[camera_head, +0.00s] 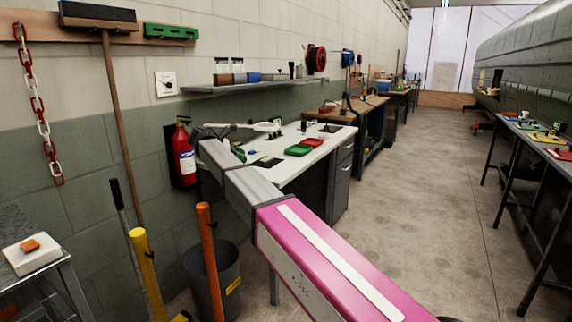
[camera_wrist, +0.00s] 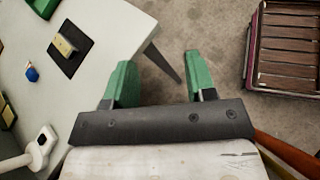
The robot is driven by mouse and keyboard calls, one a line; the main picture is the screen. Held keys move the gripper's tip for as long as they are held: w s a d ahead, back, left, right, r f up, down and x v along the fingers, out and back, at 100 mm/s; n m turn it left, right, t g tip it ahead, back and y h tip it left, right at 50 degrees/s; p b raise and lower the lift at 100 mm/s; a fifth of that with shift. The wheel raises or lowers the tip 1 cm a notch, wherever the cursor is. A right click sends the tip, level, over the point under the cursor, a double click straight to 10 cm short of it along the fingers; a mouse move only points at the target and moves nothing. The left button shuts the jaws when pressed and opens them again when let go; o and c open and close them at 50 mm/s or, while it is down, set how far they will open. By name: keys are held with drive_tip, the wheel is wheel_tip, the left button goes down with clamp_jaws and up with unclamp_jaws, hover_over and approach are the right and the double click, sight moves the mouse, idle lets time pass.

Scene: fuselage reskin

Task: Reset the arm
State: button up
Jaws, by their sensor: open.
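My arm, with a pink link (camera_head: 315,262) and grey links, reaches from the lower right of the head view toward the white-topped workbench (camera_head: 318,134) by the wall. In the wrist view my gripper (camera_wrist: 158,82) has two green fingers spread well apart, with nothing between them. The fingers show against the floor and the right edge of the workbench, which also shows in the wrist view (camera_wrist: 118,28). The left finger overlaps the bench edge in the picture; I cannot tell its height above it. In the head view the gripper is largely hidden behind the arm.
A fire extinguisher (camera_head: 184,153) hangs on the wall. A dark bin (camera_head: 226,275) with long handles stands left of my arm. A black mat with a block (camera_wrist: 66,46) lies on the bench. A slatted dark-red object (camera_wrist: 288,48) is at right. The aisle floor (camera_head: 420,190) is clear.

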drive_tip(key=s+d+f+m+g+y, duration=0.25)
drive_tip(key=s+d+f+m, duration=0.2)
drive_tip(key=d+f, duration=0.8)
drive_tip(key=s+d+f+m+g+y, duration=0.1)
drive_tip(key=s+d+f+m+y, duration=0.3)
drive_tip(key=d+f, duration=0.85)
drive_tip(key=s+d+f+m+y, duration=0.2)
drive_tip(key=s+d+f+m, duration=0.4)
drive_tip(key=s, duration=0.3)
drive_tip(key=s+d+f+m+y, duration=0.2)
drive_tip(key=s+d+f+m, duration=0.3)
drive_tip(key=s, duration=0.4)
wheel_tip(320, 180, down, 2)
drive_tip(key=shift+s+d+f+m+y, duration=0.2)
drive_tip(key=shift+d+m+y, duration=0.15)
drive_tip(key=shift+d, duration=0.25)
drive_tip(key=shift+g, duration=0.35)
drive_tip(key=shift+c, duration=0.4)
